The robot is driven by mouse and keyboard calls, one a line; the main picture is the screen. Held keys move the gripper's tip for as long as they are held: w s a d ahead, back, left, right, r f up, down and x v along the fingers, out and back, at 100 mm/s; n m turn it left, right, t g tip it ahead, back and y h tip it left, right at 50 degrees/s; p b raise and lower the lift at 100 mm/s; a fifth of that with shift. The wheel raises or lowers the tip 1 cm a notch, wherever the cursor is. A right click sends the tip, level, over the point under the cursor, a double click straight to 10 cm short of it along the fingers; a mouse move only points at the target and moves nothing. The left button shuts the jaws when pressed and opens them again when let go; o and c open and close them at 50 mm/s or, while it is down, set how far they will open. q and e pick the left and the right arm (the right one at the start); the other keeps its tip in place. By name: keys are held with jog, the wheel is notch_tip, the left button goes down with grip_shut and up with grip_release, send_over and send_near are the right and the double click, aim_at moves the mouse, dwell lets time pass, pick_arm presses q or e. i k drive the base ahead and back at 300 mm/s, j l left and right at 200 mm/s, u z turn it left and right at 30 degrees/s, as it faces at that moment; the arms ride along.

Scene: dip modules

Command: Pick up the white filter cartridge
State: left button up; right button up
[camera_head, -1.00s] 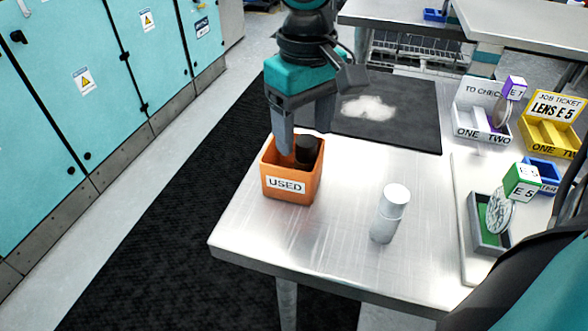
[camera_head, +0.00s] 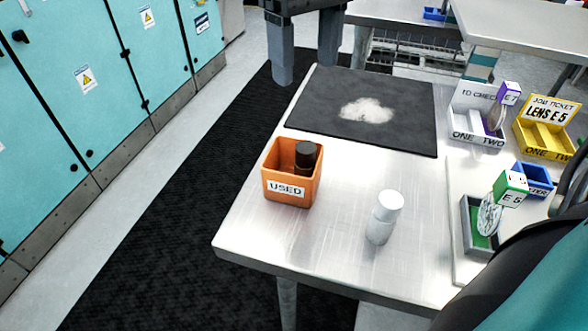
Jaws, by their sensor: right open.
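The white filter cartridge (camera_head: 382,220) stands upright on the metal table, to the right of the orange USED bin. It is a short cylinder with a white cap, and nothing touches it. My right gripper (camera_head: 306,66) shows at the top of the view, with its two grey fingers pointing down and spread apart. It is open and empty, beyond the orange bin and well away from the cartridge. My left gripper is not in view.
The orange USED bin (camera_head: 291,190) holds a dark cylinder (camera_head: 305,158). A black mat (camera_head: 325,112) with a pale powder patch (camera_head: 367,110) lies behind it. Labelled trays stand at the right. A dark and teal arm link of mine covers the lower right corner. Table around the cartridge is clear.

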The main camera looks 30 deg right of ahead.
aim_at(385, 216)
jog(key=k+j, duration=1.2)
jog(key=k, duration=0.1)
